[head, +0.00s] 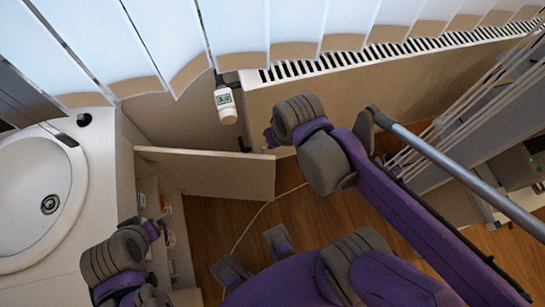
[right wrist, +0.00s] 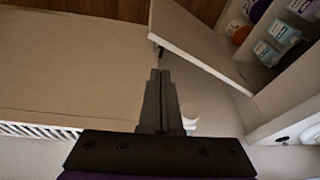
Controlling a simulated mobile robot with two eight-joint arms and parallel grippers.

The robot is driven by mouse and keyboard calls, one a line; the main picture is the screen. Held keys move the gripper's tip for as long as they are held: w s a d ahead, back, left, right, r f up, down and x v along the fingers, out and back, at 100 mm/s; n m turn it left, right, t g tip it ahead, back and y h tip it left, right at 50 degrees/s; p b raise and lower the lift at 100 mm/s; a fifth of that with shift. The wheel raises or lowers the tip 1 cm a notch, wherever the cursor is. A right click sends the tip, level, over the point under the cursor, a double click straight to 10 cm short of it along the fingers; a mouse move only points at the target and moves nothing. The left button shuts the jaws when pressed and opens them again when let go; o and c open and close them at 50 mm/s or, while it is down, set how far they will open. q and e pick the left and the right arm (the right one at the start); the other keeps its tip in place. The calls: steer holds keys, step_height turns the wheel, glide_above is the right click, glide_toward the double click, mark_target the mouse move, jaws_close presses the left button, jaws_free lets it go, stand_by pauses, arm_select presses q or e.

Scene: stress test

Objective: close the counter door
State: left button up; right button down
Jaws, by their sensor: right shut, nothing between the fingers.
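The counter door (head: 205,173) is a pale panel standing open, swung out from the counter (head: 122,150) over the floor. In the right wrist view the door (right wrist: 205,45) shows at upper right, with the open cabinet beside it. My right gripper (right wrist: 160,75) is shut and empty, its tips just left of and below the door in that view; I cannot tell if they touch. In the head view my right arm reaches in near the radiator, and its fingers are hidden.
A white sink (head: 40,200) is set in the counter. Small bottles (right wrist: 283,30) stand on the cabinet shelves. A radiator (head: 370,85) with a white valve (head: 225,105) runs under the blinds. A drying rack (head: 480,100) stands at right. A thin cable crosses the wooden floor (head: 215,225).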

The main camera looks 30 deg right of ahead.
steer(key=w+d+f+m+g+y+b, duration=0.1)
steer(key=w+d+f+m+g+b, duration=0.15)
steer(key=w+f+b, duration=0.4)
steer(key=w+d+f+m+g+b, duration=0.2)
steer(key=w+f+m+g+b, duration=0.1)
steer(key=f+b, duration=0.5)
arm_select(q)
step_height(320, 180, down, 21)
steer(key=b, duration=0.1)
steer(key=shift+w+d+r+g+b, duration=0.15)
steer(key=shift+w+d+g+b, duration=0.1)
steer(key=shift+g+b, duration=0.05)
arm_select(e)
steer(key=x, duration=1)
steer(key=shift+s+f, duration=0.2)
steer(key=shift+f, duration=0.15)
